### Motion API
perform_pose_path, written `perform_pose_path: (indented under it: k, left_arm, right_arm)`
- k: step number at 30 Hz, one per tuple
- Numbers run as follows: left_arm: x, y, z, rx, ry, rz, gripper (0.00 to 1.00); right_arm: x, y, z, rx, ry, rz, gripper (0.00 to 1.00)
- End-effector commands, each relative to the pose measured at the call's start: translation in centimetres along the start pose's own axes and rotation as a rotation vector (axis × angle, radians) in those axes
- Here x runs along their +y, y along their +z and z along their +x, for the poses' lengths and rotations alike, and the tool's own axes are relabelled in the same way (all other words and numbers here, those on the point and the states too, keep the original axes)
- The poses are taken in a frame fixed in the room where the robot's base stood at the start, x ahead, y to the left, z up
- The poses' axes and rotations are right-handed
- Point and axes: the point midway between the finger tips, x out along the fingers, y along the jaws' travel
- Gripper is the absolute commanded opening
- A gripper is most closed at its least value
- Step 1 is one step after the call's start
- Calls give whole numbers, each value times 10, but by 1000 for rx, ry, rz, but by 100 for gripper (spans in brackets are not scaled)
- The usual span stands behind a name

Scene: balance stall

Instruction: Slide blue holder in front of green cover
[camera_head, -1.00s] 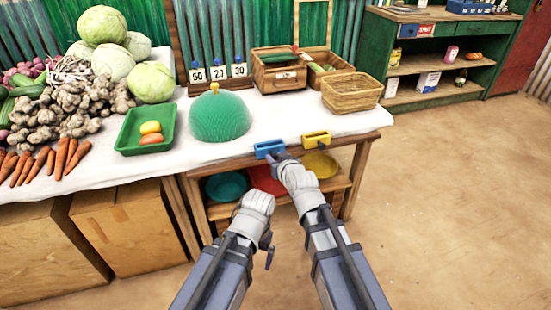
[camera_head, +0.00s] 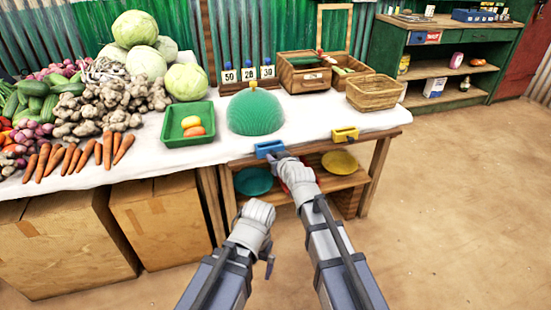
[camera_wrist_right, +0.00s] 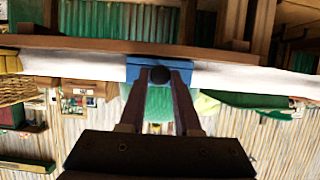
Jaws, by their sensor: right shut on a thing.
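The blue holder (camera_head: 269,148) sits at the front edge of the white-topped table, just in front of the green cover (camera_head: 256,112), a ribbed dome with a yellow knob. My right gripper (camera_head: 280,158) is shut on the blue holder. In the right wrist view, its two fingers (camera_wrist_right: 160,75) meet the blue holder (camera_wrist_right: 160,64), with the green cover (camera_wrist_right: 159,105) behind it. My left gripper (camera_head: 268,258) hangs low in front of the table, away from everything; its fingers are too small to judge.
A yellow holder (camera_head: 345,134) sits on the table edge to the right. A green tray (camera_head: 189,140) with two fruits stands left of the cover. A wicker basket (camera_head: 374,104) and wooden crate (camera_head: 306,84) stand behind. Carrots (camera_head: 52,163) lie at far left.

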Motion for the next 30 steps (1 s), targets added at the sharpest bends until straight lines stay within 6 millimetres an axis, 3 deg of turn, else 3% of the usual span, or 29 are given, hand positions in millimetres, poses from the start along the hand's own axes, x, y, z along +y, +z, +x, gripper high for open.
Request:
perform_pose_path:
  k: [11, 12, 19, 30]
  left_arm:
    - [0, 0, 0, 0, 0, 0, 100]
    - [0, 0, 0, 0, 0, 0, 100]
    - [0, 0, 0, 0, 0, 0, 100]
    - [0, 0, -2, 0, 0, 0, 100]
  right_arm:
    - [0, 0, 0, 0, 0, -1, 0]
    - [0, 0, 0, 0, 0, -1, 34]
    - [0, 0, 0, 0, 0, -1, 60]
    - [0, 0, -4, 0, 0, 0, 61]
